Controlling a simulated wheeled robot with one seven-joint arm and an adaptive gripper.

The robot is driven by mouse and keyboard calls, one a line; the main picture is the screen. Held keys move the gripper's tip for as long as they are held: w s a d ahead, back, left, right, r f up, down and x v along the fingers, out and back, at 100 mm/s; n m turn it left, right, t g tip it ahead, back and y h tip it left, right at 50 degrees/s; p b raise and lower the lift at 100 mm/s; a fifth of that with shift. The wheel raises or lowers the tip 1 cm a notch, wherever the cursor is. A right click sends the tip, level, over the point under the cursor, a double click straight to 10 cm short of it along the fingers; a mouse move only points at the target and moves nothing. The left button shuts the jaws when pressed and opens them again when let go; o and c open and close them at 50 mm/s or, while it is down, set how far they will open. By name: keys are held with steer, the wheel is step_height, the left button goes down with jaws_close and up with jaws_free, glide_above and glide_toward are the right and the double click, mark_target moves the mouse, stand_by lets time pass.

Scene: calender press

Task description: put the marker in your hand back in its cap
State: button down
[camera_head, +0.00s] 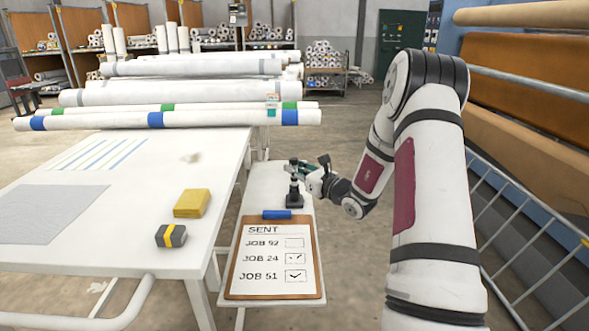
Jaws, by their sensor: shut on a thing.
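My gripper (300,167) is at the end of my arm, above the narrow white side table (267,185). It comes from the right and is shut on a dark marker (293,172), small in this view and partly covered by the fingers. A black holder (294,200) with a wide base stands on the side table directly below the gripper. The cap appears to be the dark upright piece on this holder, but marker and cap blend together. I cannot tell whether they touch or whether a gap is left between them.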

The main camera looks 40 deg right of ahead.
steer(key=shift+f, duration=0.35)
steer(key=c, duration=1.4)
jaws_free()
steer(key=shift+c, duration=0.2)
steer(key=shift+s, duration=0.1)
steer(key=s+d, duration=0.1)
steer(key=s, duration=1)
steer(key=shift+s+d, duration=0.25)
steer(key=shift+s, duration=0.15)
